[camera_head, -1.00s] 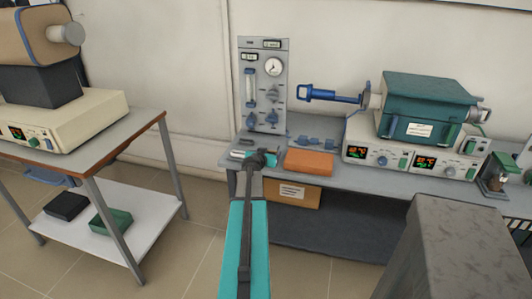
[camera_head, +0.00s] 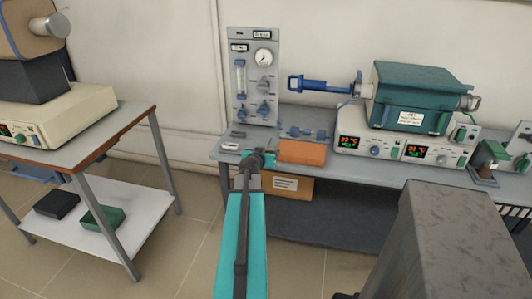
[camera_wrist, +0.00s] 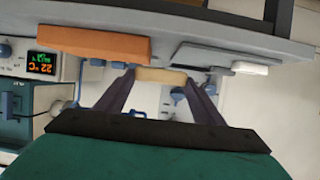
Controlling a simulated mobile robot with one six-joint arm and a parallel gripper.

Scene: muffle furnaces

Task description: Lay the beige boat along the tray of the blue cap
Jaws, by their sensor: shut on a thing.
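My gripper (camera_wrist: 160,82) is shut on the beige boat (camera_wrist: 162,75), a small pale block held crosswise between the two dark fingertips in the wrist view. In the head view my gripper (camera_head: 262,157) is near the front edge of the bench, and the boat in it cannot be made out. The blue cap (camera_head: 357,84) is at the left end of the teal tube furnace (camera_head: 410,95). A blue frame-like part (camera_head: 308,85) reaches out to its left; I cannot tell whether this is the tray or a handle. The boat is well apart from it.
An orange block (camera_head: 302,152) lies just right of my gripper. Small blue parts (camera_head: 305,132) lie behind it. A white piece (camera_head: 230,146) lies at the bench's left end before the gauge panel (camera_head: 252,75). A grey block (camera_head: 440,240) fills the lower right.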

